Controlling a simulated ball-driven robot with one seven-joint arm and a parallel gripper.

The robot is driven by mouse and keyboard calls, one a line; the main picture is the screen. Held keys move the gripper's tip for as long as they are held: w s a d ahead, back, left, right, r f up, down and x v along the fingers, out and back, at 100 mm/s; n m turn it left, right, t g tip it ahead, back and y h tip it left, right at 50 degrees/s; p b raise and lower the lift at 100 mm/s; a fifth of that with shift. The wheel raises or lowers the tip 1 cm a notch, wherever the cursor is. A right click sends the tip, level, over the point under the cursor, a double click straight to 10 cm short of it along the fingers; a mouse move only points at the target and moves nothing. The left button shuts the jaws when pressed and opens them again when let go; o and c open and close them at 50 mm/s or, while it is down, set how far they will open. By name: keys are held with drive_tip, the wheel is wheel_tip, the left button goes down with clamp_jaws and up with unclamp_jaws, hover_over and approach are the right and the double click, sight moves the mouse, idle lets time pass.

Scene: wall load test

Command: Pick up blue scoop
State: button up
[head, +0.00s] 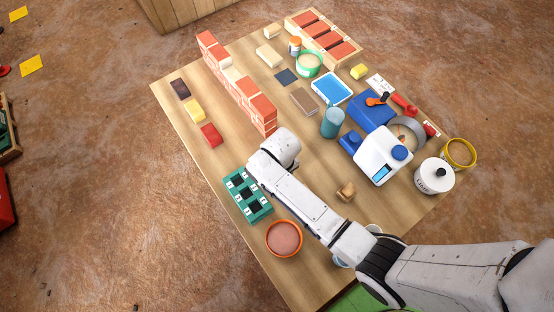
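No item can be told for certain as the blue scoop. A blue box-like item (371,111) lies at the right of the table, with a small orange and black thing on it. My white arm reaches from the lower right to above the table's middle. Its rounded end is beside the teal block tray (247,196), well left of the blue items. My gripper's fingers are hidden behind or below the arm, and no held object shows.
A brick wall (238,82) stands at the upper left of the wooden table (180,135). An orange bowl (284,239) is near the front.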

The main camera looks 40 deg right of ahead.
clamp_jaws()
idle(0.3)
drive_tip(key=shift+r, duration=0.5)
wheel_tip(320, 180, up, 2)
drive_tip(key=shift+r+p, duration=0.25)
drive_tip(key=shift+p, duration=0.05)
drive_tip(key=s+d+r, duration=0.3)
drive_tip(key=s+r, duration=0.6)
drive_tip(key=s, duration=0.4)
drive_tip(key=shift+s+r+p, duration=0.3)
drive_tip(key=shift+p, duration=0.05)
